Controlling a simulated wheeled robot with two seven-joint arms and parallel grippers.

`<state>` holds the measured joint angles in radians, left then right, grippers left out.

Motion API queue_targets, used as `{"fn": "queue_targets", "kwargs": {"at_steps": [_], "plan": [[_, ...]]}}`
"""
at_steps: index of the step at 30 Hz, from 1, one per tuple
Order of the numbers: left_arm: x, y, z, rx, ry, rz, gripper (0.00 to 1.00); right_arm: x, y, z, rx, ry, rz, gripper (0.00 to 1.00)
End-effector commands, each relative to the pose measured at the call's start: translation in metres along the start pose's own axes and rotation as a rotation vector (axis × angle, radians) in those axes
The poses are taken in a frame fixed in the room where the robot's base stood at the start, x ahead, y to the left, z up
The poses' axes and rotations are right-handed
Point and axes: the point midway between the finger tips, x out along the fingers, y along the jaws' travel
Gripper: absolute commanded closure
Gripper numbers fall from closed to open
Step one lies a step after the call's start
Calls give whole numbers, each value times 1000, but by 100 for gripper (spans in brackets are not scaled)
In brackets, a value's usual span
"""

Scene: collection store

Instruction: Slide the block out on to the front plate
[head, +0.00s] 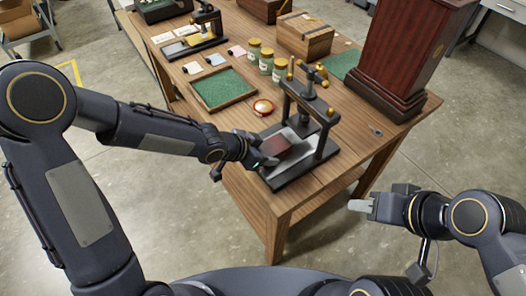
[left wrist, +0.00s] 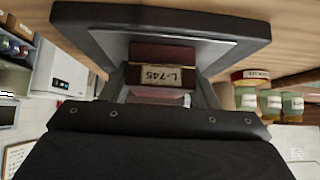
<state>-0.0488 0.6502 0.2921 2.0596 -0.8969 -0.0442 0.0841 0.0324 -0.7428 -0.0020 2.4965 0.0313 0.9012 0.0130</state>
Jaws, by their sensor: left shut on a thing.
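A dark red block (head: 277,147) lies on the light plate of a small black screw press (head: 322,117) at the table's near edge. Its labelled end (left wrist: 166,73) faces the left wrist camera. The front plate (head: 265,166) carries the block's near side, in front of the press's uprights; the dark base and light plate show also in the left wrist view (left wrist: 108,45). My left gripper (head: 256,158) reaches in from the left, its fingers on either side of the block, shut on it. My right gripper (head: 362,206) hangs in free air off the table; its finger gap is unclear.
A wooden box (head: 304,37) and a tall dark red case (head: 405,50) stand farther back. The floor before the table is clear.

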Motion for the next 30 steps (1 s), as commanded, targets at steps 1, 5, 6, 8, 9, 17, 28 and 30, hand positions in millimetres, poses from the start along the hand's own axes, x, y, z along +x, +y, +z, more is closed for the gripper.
{"fn": "queue_targets", "kwargs": {"at_steps": [1,5,6,8,9,17,28,30], "plan": [[0,1,0,0,1,0,72,1,0,0,0,0,0,64],[0,1,-1,0,1,1,72,1,0,0,0,0,0,64],[0,1,-1,0,1,1,72,1,0,0,0,0,0,64],[0,1,-1,0,1,1,72,1,0,0,0,0,0,64],[0,1,-1,0,1,1,72,1,0,0,0,0,0,64],[0,1,-1,1,1,1,26,1,0,0,0,0,0,64],[-4,1,-2,-1,2,1,20,-1,0,-1,0,0,0,64],[-12,0,-2,-3,2,0,20,-4,-2,-2,0,0,0,64]]}}
